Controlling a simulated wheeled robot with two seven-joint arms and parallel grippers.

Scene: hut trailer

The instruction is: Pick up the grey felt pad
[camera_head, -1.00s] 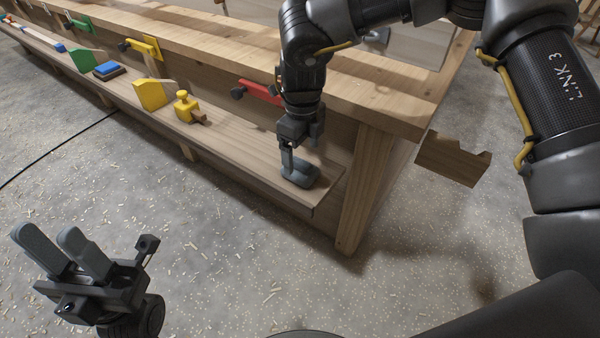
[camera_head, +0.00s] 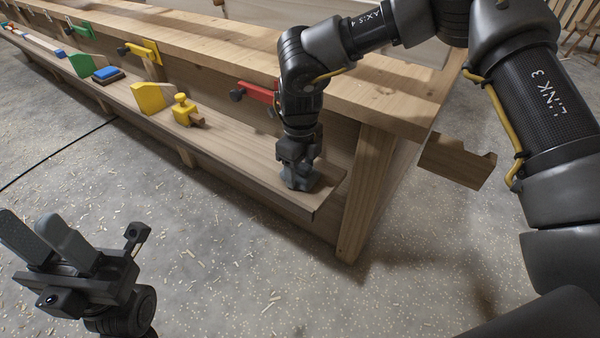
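The grey felt pad (camera_head: 312,183) is at the right end of the bench's low wooden shelf (camera_head: 245,150), mostly hidden by my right gripper. My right gripper (camera_head: 297,180) points down over the pad with its fingers at pad level. The fingers blend with the grey pad, so I cannot tell whether they are closed on it. My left gripper (camera_head: 28,225) is at the lower left over the floor, far from the pad, open and empty with its fingers pointing up.
A yellow tool with a knob (camera_head: 184,112), a yellow block (camera_head: 148,98) and a blue-topped block (camera_head: 106,73) stand farther left on the shelf. A red clamp (camera_head: 258,92) is on the bench front behind my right arm. A bench leg (camera_head: 365,190) stands right of the shelf end.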

